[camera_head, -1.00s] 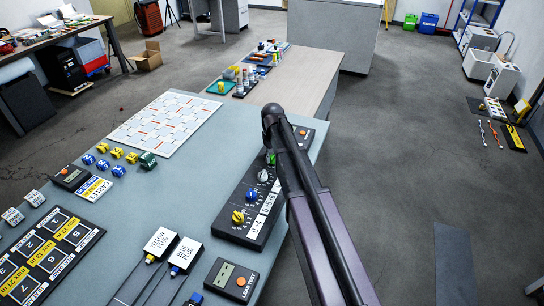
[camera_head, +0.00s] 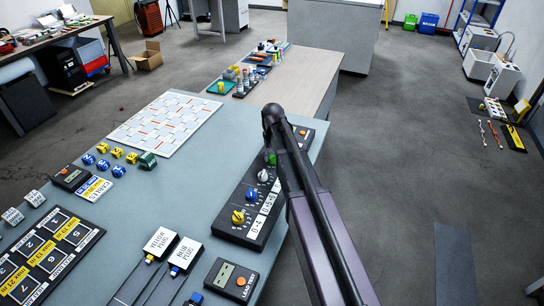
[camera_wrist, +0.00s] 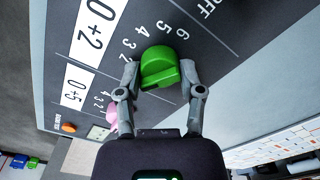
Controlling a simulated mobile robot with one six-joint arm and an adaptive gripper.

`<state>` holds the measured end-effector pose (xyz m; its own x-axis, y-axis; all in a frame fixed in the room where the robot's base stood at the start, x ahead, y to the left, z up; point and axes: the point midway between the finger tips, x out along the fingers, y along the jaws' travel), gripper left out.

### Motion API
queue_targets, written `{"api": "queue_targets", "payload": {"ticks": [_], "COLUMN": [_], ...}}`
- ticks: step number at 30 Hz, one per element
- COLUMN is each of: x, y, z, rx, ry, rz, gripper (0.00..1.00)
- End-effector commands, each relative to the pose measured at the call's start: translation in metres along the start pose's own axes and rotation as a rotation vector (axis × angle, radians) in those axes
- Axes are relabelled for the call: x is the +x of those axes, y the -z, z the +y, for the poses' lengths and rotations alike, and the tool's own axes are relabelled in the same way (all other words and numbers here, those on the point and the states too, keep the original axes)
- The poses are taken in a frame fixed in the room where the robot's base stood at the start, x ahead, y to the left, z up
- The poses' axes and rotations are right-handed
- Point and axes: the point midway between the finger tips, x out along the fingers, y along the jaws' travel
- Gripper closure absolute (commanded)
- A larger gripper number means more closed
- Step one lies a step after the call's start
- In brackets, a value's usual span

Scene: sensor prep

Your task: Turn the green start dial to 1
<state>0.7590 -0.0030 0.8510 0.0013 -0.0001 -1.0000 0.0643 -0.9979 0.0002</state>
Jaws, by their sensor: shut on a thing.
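The green start dial (camera_wrist: 158,66) sits on a dark control panel (camera_wrist: 232,62) in the wrist view. White digits from 2 to 6 run around its rim. Any mark near the left finger is hidden, and I cannot tell which digit the dial points to. My gripper (camera_wrist: 164,80) is shut on the dial, one finger on each side of its raised grip. In the head view, a bit of the green dial (camera_head: 271,157) shows beside my arm, which hides the gripper.
A pink part (camera_wrist: 112,118) and an orange button (camera_wrist: 68,127) show in the wrist view. A white patterned board (camera_head: 165,122) lies left of the panel, with clear table between.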

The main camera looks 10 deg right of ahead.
Motion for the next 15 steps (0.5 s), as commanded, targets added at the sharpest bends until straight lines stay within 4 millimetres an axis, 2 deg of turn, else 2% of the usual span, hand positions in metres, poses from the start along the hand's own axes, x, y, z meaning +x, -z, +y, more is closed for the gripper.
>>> {"api": "queue_targets", "payload": {"ticks": [2, 3, 6, 15], "x": [0.0004, 0.0004, 0.0004, 0.0001], "y": [-0.0008, -0.0009, -0.0008, -0.0004], "z": [0.0002, 0.0002, 0.0002, 0.0003], "rx": [0.000, 0.000, -0.001, -0.001], "ry": [0.000, 0.000, 0.000, 0.000], "rz": [-0.001, -0.001, -0.001, -0.001], "gripper": [0.98, 0.45, 0.16, 0.16]}}
